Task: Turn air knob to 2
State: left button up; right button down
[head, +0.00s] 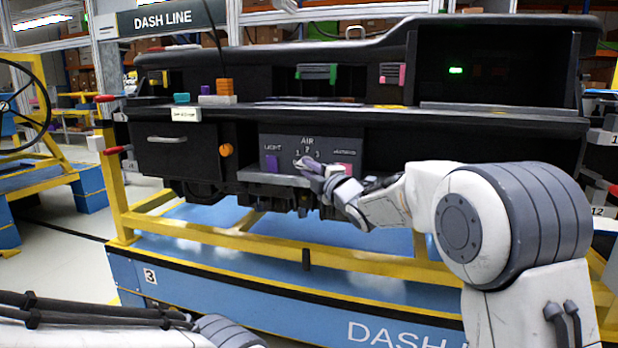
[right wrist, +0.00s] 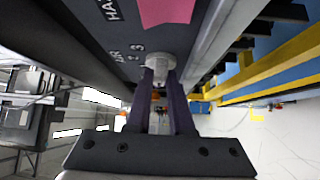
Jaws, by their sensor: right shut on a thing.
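The air knob (head: 300,161) is a small pale dial under the word AIR on the dark control panel (head: 335,145), with marks 1, 2 and 3 around it. My right gripper (head: 307,164) reaches it from the right. In the right wrist view the two dark fingers (right wrist: 160,76) close on the round grey knob (right wrist: 160,63). The marks 2 and 3 show beside the knob there. The fingers cover part of the knob, and I cannot tell which mark it points at. My left gripper is out of view.
A purple switch (head: 271,163) under LIGHT sits left of the knob. A pink switch (head: 344,169) under HAZARD sits close on its right. A grey ledge (head: 270,180) runs just below. A yellow frame (head: 210,235) carries the dashboard, with open space in front.

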jog(key=m+t+b, duration=0.2)
jog(key=b, duration=0.2)
jog(key=f+m+t+h+b, duration=0.1)
jog(key=m+t+b, duration=0.1)
jog(key=b, duration=0.3)
jog(key=f+m+t+b, duration=0.1)
jog(key=m+t+b, duration=0.1)
jog(key=m+b, duration=0.2)
jog(key=shift+a+h+b, duration=0.3)
jog(key=shift+a+b, duration=0.05)
jog(key=shift+b, duration=0.15)
jog(key=shift+w+a+r+m+t+h, duration=0.15)
jog(key=shift+m+t+h, duration=0.4)
jog(key=shift+m+h, duration=2.1)
jog(key=shift+a+f+m+t+h, duration=0.15)
jog(key=shift+m+t+h, duration=0.35)
jog(key=shift+m+h, duration=2.15)
jog(key=shift+w+a+r+m+t+h, duration=0.15)
jog(key=shift+m+t+h, duration=0.4)
jog(key=shift+m+h, duration=2.05)
jog(key=shift+m, duration=1.2)
jog(key=c, duration=0.8)
grip_release()
jog(key=shift+s, duration=0.15)
